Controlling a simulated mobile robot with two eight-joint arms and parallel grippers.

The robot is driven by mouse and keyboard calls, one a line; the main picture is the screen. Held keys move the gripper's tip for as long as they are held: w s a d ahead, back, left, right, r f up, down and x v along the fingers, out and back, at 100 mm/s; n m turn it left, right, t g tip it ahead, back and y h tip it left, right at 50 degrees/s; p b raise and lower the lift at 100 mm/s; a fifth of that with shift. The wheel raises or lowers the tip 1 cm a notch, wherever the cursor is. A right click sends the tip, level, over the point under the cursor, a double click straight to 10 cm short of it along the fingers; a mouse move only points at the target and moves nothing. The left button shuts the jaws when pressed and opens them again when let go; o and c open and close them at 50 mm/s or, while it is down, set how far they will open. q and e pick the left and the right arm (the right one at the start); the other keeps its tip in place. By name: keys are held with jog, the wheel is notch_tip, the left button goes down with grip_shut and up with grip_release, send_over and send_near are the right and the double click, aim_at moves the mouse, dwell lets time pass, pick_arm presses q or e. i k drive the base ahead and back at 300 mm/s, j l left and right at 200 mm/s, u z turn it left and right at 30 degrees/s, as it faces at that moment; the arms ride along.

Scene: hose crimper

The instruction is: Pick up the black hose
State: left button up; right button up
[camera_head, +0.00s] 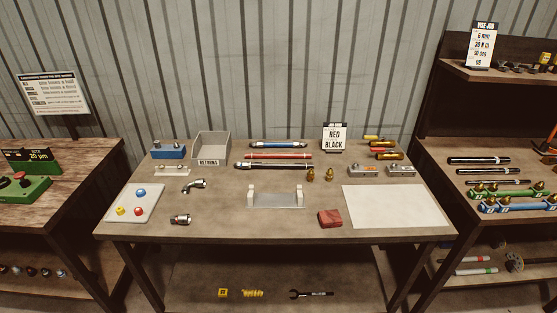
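A black hose (273,166) with light, metallic-looking ends lies crosswise on the middle table. It is the nearest of three hoses lying roughly parallel. A thin red hose (278,156) lies just behind it, and a blue hose (278,144) lies behind that. Another dark hose or rod (478,160) lies on the right-hand bench, with more dark rods in front of it. Neither of my grippers shows in the head view.
A grey RETURNS bin (211,147) stands left of the hoses. Two brass fittings (310,174) stand near the black hose's right end. A small bracket (276,199), a red block (330,218) and a white sheet (396,206) lie nearer the front. A RED BLACK sign (335,137) stands behind.

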aim_at(252, 165)
jog(key=u, duration=0.5)
jog(key=i+l+u, duration=0.15)
jog(key=u, duration=0.2)
jog(key=i+l+u, duration=0.2)
jog(key=u, duration=0.2)
